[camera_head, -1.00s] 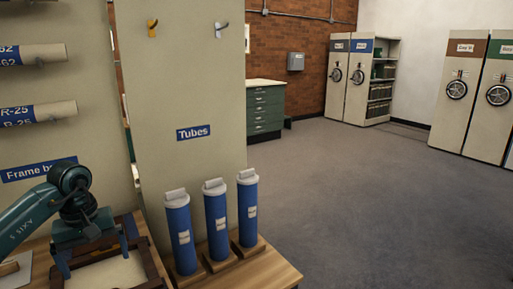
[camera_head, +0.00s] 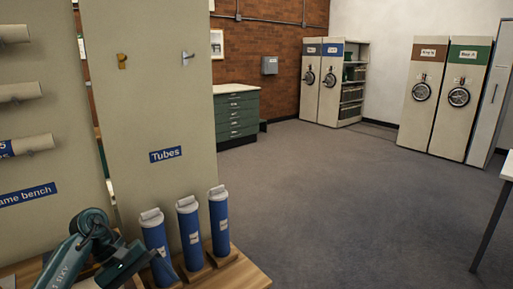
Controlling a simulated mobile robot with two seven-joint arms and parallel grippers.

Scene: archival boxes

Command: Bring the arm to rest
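My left arm comes in at the lower left, dark teal. Its gripper (camera_head: 132,266) is low over the wooden bench, in front of the leftmost blue tube in the picture. Its fingers are partly hidden and cut by the view's lower edge, so I cannot tell whether it is open or shut. I see nothing clearly held in it. My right arm and gripper are not in view.
Three upright blue tubes with pale caps (camera_head: 192,233) stand in wooden holders on the bench (camera_head: 250,275), close to my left gripper. A "Tubes" panel (camera_head: 165,100) rises behind. Grey floor (camera_head: 350,190) is open to the right; a table (camera_head: 508,168) stands at the right edge.

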